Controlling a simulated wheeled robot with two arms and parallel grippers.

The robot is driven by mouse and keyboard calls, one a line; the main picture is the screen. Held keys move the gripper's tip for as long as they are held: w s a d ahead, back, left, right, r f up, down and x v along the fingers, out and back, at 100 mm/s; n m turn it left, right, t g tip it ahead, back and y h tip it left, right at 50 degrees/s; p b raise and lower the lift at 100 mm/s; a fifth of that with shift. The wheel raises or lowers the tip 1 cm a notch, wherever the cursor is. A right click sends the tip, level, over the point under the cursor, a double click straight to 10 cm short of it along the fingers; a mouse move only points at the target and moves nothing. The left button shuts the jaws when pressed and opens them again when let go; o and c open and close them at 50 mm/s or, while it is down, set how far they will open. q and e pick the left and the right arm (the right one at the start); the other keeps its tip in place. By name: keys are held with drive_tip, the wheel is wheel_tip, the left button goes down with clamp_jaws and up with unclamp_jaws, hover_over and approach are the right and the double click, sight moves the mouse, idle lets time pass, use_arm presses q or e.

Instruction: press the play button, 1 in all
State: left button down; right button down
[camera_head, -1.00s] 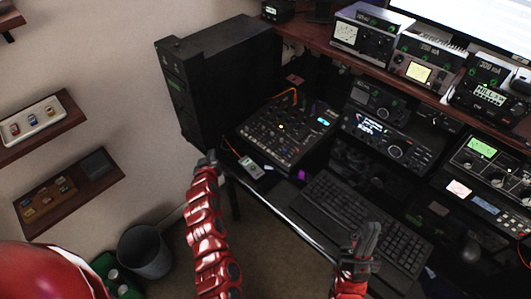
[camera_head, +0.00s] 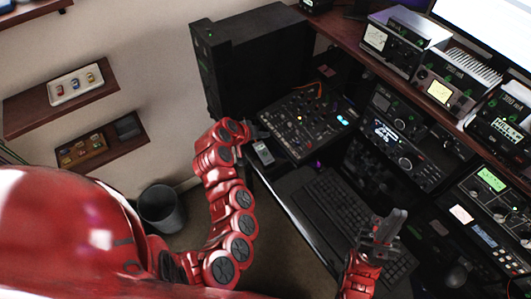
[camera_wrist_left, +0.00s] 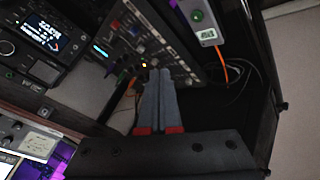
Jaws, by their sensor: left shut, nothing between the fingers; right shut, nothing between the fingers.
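I cannot make out which control is the play button. A black mixer panel (camera_head: 308,122) with many knobs and small lit lights lies on the desk beyond my left gripper. It also shows in the left wrist view (camera_wrist_left: 140,38). My left gripper (camera_head: 264,134) is shut and empty at the near left edge of the mixer. In the left wrist view its two fingers (camera_wrist_left: 159,72) lie together, pointing at the mixer's lower part; contact cannot be told. My right gripper (camera_head: 396,217) is shut and empty over the keyboard.
A small grey device (camera_head: 263,153) with a screen lies beside the mixer, just below my left gripper. A black keyboard (camera_head: 330,205) lies nearer on the desk. A black computer tower (camera_head: 255,55) stands behind. Radio units (camera_head: 402,135) fill the right. A bin (camera_head: 162,208) stands on the floor.

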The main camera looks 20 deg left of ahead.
use_arm(q)
drive_tip(key=shift+f, duration=0.15)
drive_tip(key=b, duration=0.5)
hover_over(263, 156)
wheel_tip(263, 156, down, 8)
drive_tip(key=shift+s+d, duration=0.1)
drive_tip(key=shift+f, duration=0.3)
idle(1.4)
drive_tip(key=shift+f+b, duration=0.35)
drive_tip(key=shift+b, duration=0.15)
drive_tip(key=shift+f+b, duration=0.3)
drive_tip(key=shift+b, duration=0.05)
idle(0.4)
drive_tip(key=shift+r, duration=0.15)
idle(0.3)
drive_tip(key=shift+r, duration=0.55)
drive_tip(key=shift+p, duration=0.3)
